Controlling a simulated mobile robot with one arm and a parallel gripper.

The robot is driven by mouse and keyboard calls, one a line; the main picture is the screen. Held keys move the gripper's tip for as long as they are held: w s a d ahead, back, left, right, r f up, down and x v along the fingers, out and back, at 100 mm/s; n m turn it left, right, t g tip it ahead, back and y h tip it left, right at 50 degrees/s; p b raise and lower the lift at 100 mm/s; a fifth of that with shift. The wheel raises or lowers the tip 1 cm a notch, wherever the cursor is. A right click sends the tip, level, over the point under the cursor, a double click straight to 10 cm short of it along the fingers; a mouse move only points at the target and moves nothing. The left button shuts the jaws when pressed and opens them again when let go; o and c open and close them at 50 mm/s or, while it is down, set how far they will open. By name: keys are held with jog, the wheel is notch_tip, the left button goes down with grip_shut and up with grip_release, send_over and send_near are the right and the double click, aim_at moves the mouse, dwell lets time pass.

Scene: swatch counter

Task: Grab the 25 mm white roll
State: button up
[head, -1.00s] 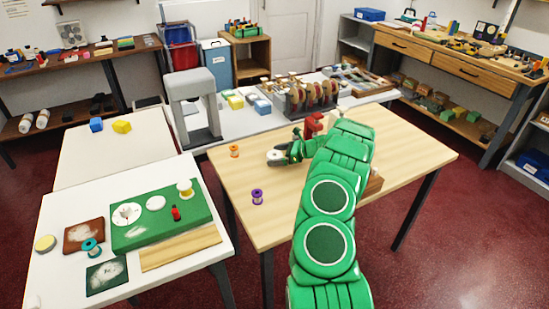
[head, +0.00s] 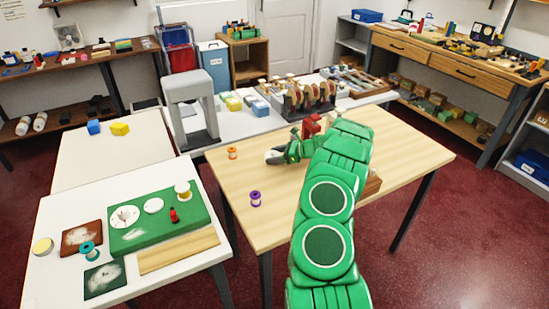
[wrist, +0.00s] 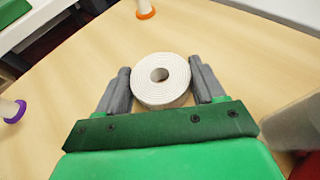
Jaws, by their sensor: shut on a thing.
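The white roll (wrist: 161,92) is a wound ring with a dark centre hole, lying flat on the pale wooden table (head: 330,200). In the wrist view, my gripper (wrist: 160,70) has one grey finger on each side of the roll. It is shut on the roll from the left and right. In the head view, my gripper (head: 276,157) is low over the middle of the table, and its fingers hide most of the roll. The 25 mm size cannot be read.
An orange-ended spool (head: 232,153) and a purple-ended spool (head: 255,198) stand on the table left of my gripper. A red object (head: 311,125) is behind my arm. A grey arch-shaped stand (head: 192,105) rises behind the table's left corner. The table's front left is clear.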

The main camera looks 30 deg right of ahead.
jog(key=s+a+r, duration=0.5)
jog(key=s+r, duration=0.7)
jog(key=s, duration=0.1)
jog(key=shift+r, duration=0.15)
dwell(0.4)
